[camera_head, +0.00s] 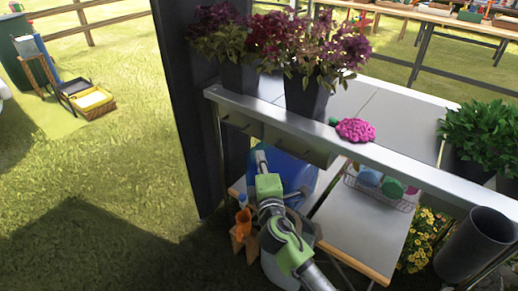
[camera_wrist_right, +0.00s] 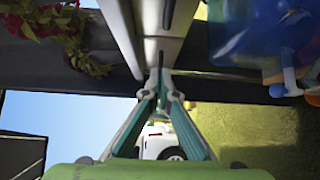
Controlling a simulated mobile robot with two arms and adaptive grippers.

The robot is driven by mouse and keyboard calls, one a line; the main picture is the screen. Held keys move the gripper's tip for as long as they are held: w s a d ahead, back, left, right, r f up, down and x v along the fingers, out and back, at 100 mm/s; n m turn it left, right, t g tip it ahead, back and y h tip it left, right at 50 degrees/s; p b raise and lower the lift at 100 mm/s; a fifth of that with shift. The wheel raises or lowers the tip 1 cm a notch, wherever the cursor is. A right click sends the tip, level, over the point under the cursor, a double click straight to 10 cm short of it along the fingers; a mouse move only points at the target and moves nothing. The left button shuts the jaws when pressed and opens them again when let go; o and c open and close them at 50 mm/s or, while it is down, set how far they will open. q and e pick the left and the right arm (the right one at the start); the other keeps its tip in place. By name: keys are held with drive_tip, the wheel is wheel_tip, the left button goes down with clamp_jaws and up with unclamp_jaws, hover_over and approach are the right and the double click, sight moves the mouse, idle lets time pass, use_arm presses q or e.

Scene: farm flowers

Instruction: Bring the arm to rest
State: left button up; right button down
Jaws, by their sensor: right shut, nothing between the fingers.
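My right arm comes in from the bottom of the head view, grey with green joints. My right gripper (camera_head: 260,158) is at its far end, beside the front of the metal-edged table (camera_head: 395,172) and below its drawers. In the right wrist view the two fingers of the right gripper (camera_wrist_right: 162,78) meet at their tips, with nothing between them. My left gripper does not show.
A grey cylinder (camera_head: 474,243) stands at right. Open grass lies left.

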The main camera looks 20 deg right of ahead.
drive_tip(key=s+d+f+m+g+y+p, duration=0.1)
drive_tip(key=s+f+m+g+p, duration=0.15)
drive_tip(key=s+f, duration=0.65)
drive_tip(key=s+f+m+g+p, duration=0.1)
drive_tip(key=s+f+g+p, duration=0.3)
drive_tip(key=f, duration=0.9)
drive_tip(key=s+d+f+m+g+y+p, duration=0.1)
drive_tip(key=s+f+m+g+p, duration=0.15)
drive_tip(key=s+f, duration=0.65)
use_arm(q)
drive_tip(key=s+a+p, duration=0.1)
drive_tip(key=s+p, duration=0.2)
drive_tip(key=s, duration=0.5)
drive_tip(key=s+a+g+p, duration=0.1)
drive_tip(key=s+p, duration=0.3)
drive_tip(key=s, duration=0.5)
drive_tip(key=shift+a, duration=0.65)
use_arm(e)
drive_tip(key=s+d+f+m+g, duration=0.1)
drive_tip(key=s+f, duration=0.3)
drive_tip(key=s, duration=0.7)
drive_tip(key=s+d+f+m+g, duration=0.1)
drive_tip(key=s+f+m+g, duration=0.3)
drive_tip(key=s, duration=0.8)
drive_tip(key=s+d+f+m+g, duration=0.1)
drive_tip(key=s+f, duration=0.3)
drive_tip(key=s, duration=0.8)
drive_tip(key=shift+f+m+g+y, duration=0.35)
drive_tip(key=shift+m+g+y, duration=0.05)
drive_tip(key=shift+m+g, duration=0.5)
